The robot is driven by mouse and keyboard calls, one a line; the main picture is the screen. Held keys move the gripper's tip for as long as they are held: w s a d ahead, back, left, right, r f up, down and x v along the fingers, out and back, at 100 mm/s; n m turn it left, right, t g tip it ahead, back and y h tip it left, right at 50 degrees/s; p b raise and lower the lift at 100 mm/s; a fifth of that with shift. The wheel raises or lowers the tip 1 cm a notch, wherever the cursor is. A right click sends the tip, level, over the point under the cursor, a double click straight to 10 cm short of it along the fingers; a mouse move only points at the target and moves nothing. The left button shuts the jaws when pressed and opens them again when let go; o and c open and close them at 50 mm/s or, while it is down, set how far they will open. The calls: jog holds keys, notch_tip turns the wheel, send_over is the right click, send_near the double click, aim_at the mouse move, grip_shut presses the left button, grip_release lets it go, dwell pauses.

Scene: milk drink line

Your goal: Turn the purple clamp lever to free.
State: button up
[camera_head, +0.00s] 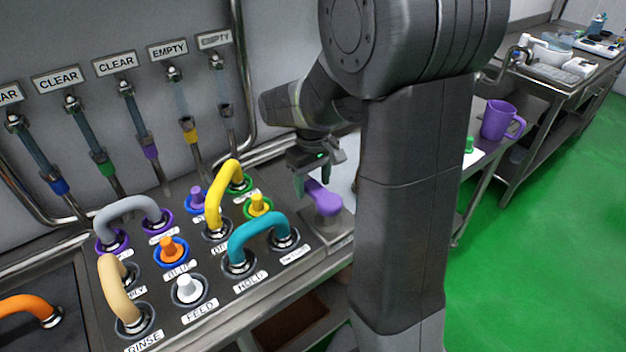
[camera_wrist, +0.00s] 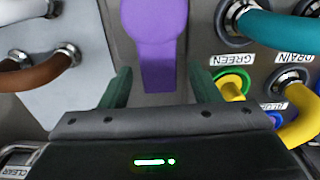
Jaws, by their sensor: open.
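The purple clamp lever (camera_head: 322,197) sits at the right end of the hose panel, on a grey base. In the wrist view the lever (camera_wrist: 152,40) shows as a rounded head at the top with a straight handle pointing down toward my gripper. My gripper (camera_head: 307,177) is just beside and above the lever in the head view. In the wrist view its two green fingers (camera_wrist: 122,88) are apart, with the handle's end between or just ahead of them. I cannot tell whether a finger touches it. The lever's setting label is not visible.
Left of the lever, the panel (camera_head: 215,300) carries a teal hose (camera_head: 262,228), a yellow hose (camera_head: 222,190), a grey hose (camera_head: 130,205) and several coloured plugs. A purple mug (camera_head: 500,121) stands on a table behind my arm. Green floor (camera_head: 530,220) is open at right.

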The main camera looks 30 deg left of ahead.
aim_at(313, 186)
notch_tip(313, 186, up, 14)
dwell(0.5)
jog(key=shift+f, duration=0.15)
notch_tip(313, 186, down, 14)
jog(key=shift+r, duration=0.1)
dwell(0.7)
jog(key=shift+d, duration=0.1)
jog(key=shift+w+m, duration=0.25)
jog(key=shift+m, duration=0.15)
jog(key=shift+w+d+m, duration=0.2)
jog(key=shift+w+m, duration=0.1)
jog(key=shift+m, duration=0.5)
dwell(0.9)
